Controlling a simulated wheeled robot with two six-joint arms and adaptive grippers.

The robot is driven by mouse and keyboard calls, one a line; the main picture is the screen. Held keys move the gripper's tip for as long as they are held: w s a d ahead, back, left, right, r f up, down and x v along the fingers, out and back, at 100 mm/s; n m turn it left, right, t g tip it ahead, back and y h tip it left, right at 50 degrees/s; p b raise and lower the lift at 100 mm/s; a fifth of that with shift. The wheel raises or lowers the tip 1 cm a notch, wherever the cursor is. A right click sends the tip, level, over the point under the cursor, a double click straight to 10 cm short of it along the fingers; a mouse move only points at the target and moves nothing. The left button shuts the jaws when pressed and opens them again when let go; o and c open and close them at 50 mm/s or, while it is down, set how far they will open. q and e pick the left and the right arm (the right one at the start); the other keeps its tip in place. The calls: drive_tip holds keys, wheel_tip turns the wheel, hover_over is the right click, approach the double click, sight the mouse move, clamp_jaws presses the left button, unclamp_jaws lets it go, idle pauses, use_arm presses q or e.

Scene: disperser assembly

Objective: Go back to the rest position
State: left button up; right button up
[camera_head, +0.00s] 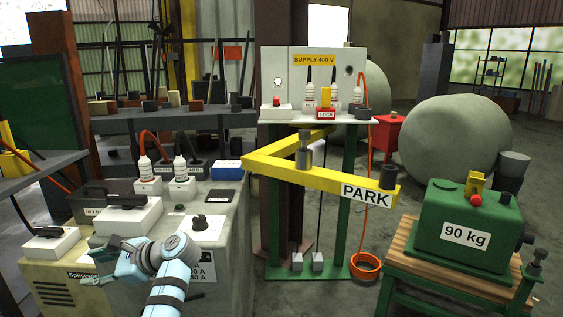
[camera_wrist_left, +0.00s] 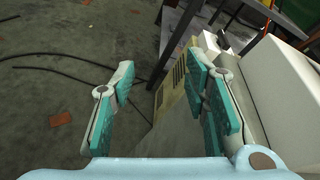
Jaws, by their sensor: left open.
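My left gripper (camera_head: 106,262) is in front of the beige cabinet (camera_head: 232,240) at the lower left of the head view. In the left wrist view my left gripper (camera_wrist_left: 165,100) has its two teal-padded fingers well apart, with nothing between them. The side of the beige cabinet (camera_wrist_left: 172,92) and the grey floor show beyond the fingers. My right gripper is not in either view.
White blocks with black handles (camera_head: 128,213) stand on the cabinet close to my left arm. A yellow beam marked PARK (camera_head: 300,172) reaches out at the middle. A green 90 kg unit (camera_head: 468,225) sits on a wooden-topped stand at the right. Cables (camera_wrist_left: 60,62) lie on the floor.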

use_arm(q)
drive_tip(key=s+d+f+n+t+h, duration=0.1)
drive_tip(key=s+f+n+h, duration=0.1)
drive_tip(key=s+f, duration=0.35)
drive_tip(key=s+d+f+n+h, duration=0.2)
drive_tip(key=s+f, duration=0.1)
drive_tip(key=f, duration=0.6)
drive_tip(key=s+d+f+n+t+h, duration=0.15)
drive_tip(key=s+f, duration=0.25)
drive_tip(key=f, duration=0.4)
drive_tip(key=s+d+f+n+h, duration=0.2)
drive_tip(key=s+d+n+h, duration=0.3)
drive_tip(key=s, duration=0.5)
drive_tip(key=s+d+f+n+h, duration=0.1)
drive_tip(key=s+d+n+h, duration=0.2)
drive_tip(key=s+d, duration=0.65)
wheel_tip(320, 180, down, 21)
drive_tip(key=s+a, duration=0.1)
drive_tip(key=a, duration=0.1)
drive_tip(key=s+a+r+g+p, duration=0.2)
drive_tip(key=s+r+p, duration=1.3)
drive_tip(key=p, duration=1.3)
drive_tip(key=shift+s+a+r, duration=0.15)
drive_tip(key=shift+s+r, duration=0.25)
drive_tip(key=shift+r, duration=0.5)
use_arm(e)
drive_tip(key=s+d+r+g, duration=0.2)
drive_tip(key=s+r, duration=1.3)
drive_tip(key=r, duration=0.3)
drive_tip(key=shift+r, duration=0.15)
